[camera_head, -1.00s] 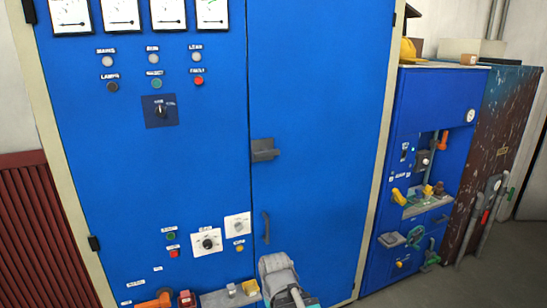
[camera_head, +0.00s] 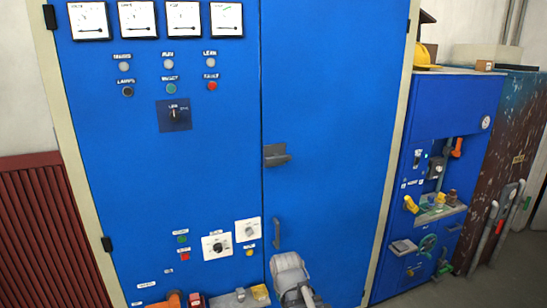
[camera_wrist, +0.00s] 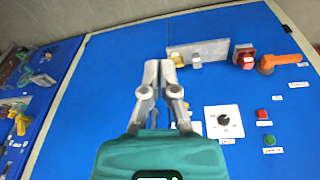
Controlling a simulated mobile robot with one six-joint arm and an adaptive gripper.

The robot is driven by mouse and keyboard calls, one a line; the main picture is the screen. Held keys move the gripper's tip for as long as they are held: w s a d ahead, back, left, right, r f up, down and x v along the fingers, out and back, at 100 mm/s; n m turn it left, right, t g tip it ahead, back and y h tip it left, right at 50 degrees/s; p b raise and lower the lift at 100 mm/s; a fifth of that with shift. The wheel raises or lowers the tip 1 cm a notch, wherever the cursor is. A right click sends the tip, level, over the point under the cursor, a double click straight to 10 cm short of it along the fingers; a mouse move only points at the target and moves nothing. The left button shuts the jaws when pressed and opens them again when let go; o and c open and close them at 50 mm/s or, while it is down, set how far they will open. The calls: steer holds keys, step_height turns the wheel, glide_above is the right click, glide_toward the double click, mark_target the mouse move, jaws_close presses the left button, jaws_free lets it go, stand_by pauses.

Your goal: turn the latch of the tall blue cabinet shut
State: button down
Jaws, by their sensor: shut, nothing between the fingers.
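The tall blue cabinet (camera_head: 335,80) fills the middle of the head view, and its two door panels look closed along a vertical seam. The latch (camera_head: 276,155) is a grey plate with a short bar lying level to the right, just right of the seam. A dark vertical handle (camera_head: 276,232) sits below it. In the wrist view, my gripper (camera_wrist: 160,68) is shut and empty in front of the blue panel, with the latch out of that view. In the head view my arm shows at the bottom centre, below the latch, and the fingertips are hidden there.
Knobs and buttons (camera_head: 217,246) sit on the lower left panel. An orange handle (camera_wrist: 280,63), a red switch (camera_wrist: 244,56) and a grey plate (camera_wrist: 215,50) stick out near my gripper. A smaller blue cabinet (camera_head: 455,100) with fittings stands at the right. Floor (camera_head: 500,285) is clear there.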

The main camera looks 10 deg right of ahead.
steer(key=w+d+r+m+t+h+p, duration=0.1)
steer(key=w+d+r+t, duration=0.25)
steer(key=w, duration=0.35)
steer(key=w+d+r+t+h+p, duration=0.1)
steer(key=w+d+r+t, duration=0.15)
steer(key=w+r, duration=0.35)
steer(key=w+d+r+m+t+h+p, duration=0.15)
steer(key=w+r+t, duration=0.25)
steer(key=w, duration=0.4)
steer(key=w+r+n+t+y+p, duration=0.1)
steer(key=w+r+n+t+y, duration=0.1)
steer(key=r, duration=0.7)
steer(key=w+r+n+t+y+p, duration=0.2)
steer(key=w+r+t+y, duration=0.3)
steer(key=w+r+t, duration=0.2)
steer(key=shift+w+a+r+n+t+p, duration=0.35)
steer(key=shift+w+r, duration=0.35)
steer(key=shift+r, duration=0.4)
step_height(320, 180, up, 4)
steer(key=p, duration=0.4)
glide_above(277, 157)
steer(key=a, duration=0.2)
steer(key=shift+s+f+b, duration=0.25)
steer(key=shift+f+b, duration=0.55)
steer(key=shift+s+f+b, duration=0.2)
steer(key=shift+f+b, duration=0.55)
steer(key=shift+b, duration=0.1)
steer(key=shift+s+f+b, duration=0.25)
steer(key=shift+f+b, duration=0.55)
